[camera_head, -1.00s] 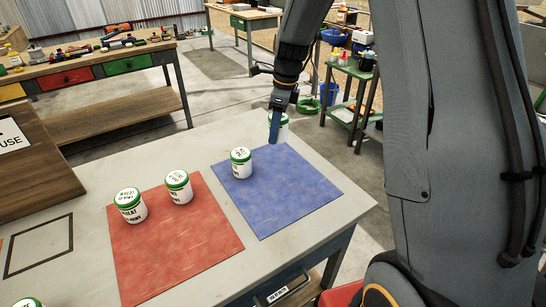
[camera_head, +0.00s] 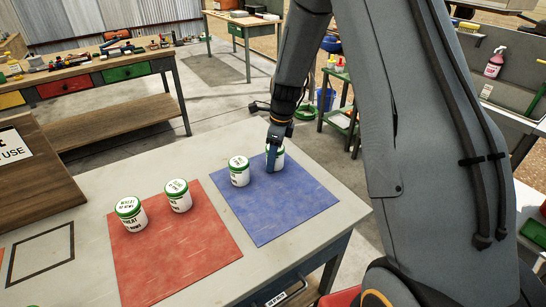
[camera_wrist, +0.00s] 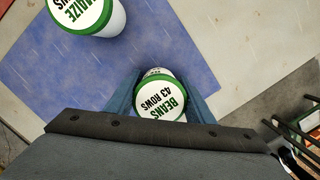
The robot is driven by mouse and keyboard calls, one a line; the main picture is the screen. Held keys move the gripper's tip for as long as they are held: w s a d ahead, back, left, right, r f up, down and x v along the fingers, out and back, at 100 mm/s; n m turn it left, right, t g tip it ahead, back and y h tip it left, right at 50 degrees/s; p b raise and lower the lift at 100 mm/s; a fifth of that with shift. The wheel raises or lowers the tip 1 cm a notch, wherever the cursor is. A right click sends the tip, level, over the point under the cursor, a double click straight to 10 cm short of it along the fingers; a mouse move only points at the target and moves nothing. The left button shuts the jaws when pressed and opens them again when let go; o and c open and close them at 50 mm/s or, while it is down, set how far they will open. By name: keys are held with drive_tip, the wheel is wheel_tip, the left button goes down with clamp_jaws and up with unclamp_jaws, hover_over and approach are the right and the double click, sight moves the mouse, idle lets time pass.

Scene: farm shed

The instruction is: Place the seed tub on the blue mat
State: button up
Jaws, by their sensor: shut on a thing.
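My gripper (camera_head: 273,152) is shut on a white seed tub (camera_head: 279,160) with a green-rimmed lid at the far right part of the blue mat (camera_head: 285,205). In the wrist view this tub (camera_wrist: 160,103) reads "BEANS 43 ROWS" and sits between my two blue fingers. From these views I cannot tell whether its base touches the mat. A second tub (camera_head: 240,170), marked "MAIZE" in the wrist view (camera_wrist: 88,14), stands upright on the mat to the left, apart from the held one.
Two more tubs, one marked "WHEAT" (camera_head: 130,213) and another (camera_head: 178,195), stand on the red mat (camera_head: 180,250) to the left. A wooden board (camera_head: 35,185) is at the table's left. The front of the blue mat is clear.

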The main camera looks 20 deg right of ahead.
drive_tip(key=o, duration=1.2)
drive_tip(key=shift+c, duration=0.2)
drive_tip(key=r+b, duration=0.1)
drive_tip(key=r, duration=0.2)
drive_tip(key=d+r+b, duration=0.1)
drive_tip(key=r, duration=0.7)
drive_tip(key=shift+s+d+r+b, duration=0.25)
drive_tip(key=shift+s+d+b, duration=0.05)
drive_tip(key=shift+s+b, duration=0.1)
drive_tip(key=shift+r, duration=0.2)
drive_tip(key=shift+s+n, duration=0.4)
drive_tip(key=s+f+n, duration=0.2)
drive_tip(key=s+n, duration=0.9)
drive_tip(key=s, duration=0.1)
drive_tip(key=s+a+f+n+h, duration=0.1)
drive_tip(key=s+f+n, duration=0.1)
drive_tip(key=s+n, duration=0.9)
drive_tip(key=shift+s+n+h, duration=0.3)
drive_tip(key=shift+s, duration=0.2)
drive_tip(key=shift+f, duration=0.1)
